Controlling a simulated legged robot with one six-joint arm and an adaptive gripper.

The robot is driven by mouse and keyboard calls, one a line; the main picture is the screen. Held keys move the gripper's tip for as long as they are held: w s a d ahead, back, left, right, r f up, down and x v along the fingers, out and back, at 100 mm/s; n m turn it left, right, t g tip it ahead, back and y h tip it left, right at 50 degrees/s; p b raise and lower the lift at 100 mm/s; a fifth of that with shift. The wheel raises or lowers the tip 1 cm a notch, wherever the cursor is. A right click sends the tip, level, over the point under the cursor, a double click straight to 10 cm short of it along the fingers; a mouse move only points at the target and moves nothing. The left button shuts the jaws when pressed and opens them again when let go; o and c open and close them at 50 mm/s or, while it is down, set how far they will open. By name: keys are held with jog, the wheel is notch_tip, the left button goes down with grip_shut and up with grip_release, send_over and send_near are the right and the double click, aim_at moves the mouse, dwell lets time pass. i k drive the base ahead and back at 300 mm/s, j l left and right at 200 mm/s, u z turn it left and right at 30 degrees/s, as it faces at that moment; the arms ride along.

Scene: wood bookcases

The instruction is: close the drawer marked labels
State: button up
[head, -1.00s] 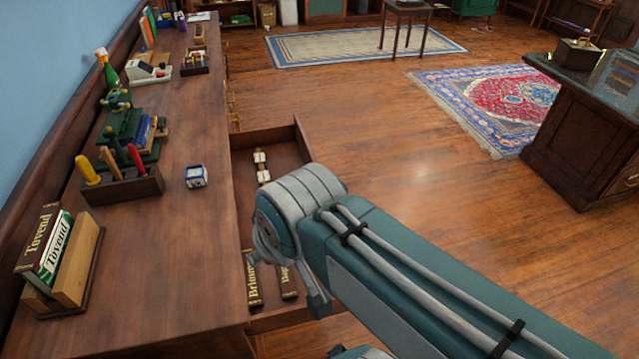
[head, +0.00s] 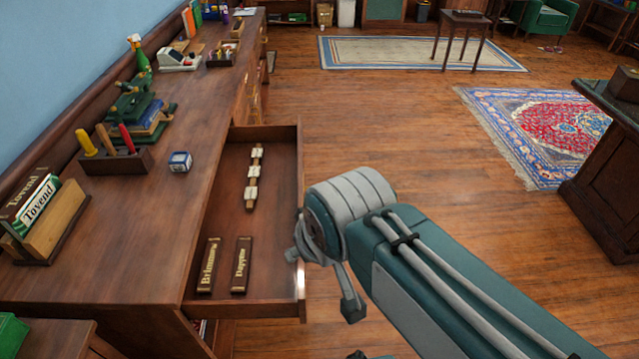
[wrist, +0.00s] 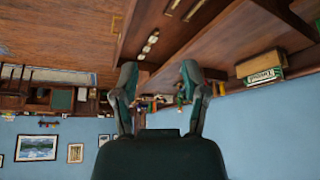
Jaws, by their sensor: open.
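A wooden drawer (head: 270,290) is pulled well out of the desk's right side in the head view. Inside lie a strip with white pieces (head: 253,178) and two dark lettered plates (head: 223,265). Its front panel faces away, so no marking on it can be read. My arm's rounded joint is just right of the drawer front, overlapping it in the picture; contact cannot be told. My gripper (wrist: 160,70) shows in the wrist view with two fingers apart and nothing between them. In the head view I cannot make its fingers out clearly. The drawer (wrist: 128,45) also shows in the wrist view, upside down.
The desk top (head: 130,240) holds a book rack (head: 55,225), a pen block (head: 115,160) and a small white-blue box (head: 180,161). The wood floor (head: 400,150) right of the drawer is clear. A dark cabinet (head: 600,190) stands at the right.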

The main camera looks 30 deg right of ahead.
aim_at(277, 289)
jog(key=i+l, duration=0.1)
jog(key=l, duration=0.25)
jog(key=i+l, duration=0.1)
jog(key=l, duration=0.25)
jog(key=i+l+u, duration=0.1)
jog(key=l, duration=0.2)
jog(key=i+l, duration=0.1)
jog(key=l, duration=0.25)
jog(key=k+j+u, duration=0.25)
jog(key=i+j, duration=0.05)
jog(key=j, duration=0.05)
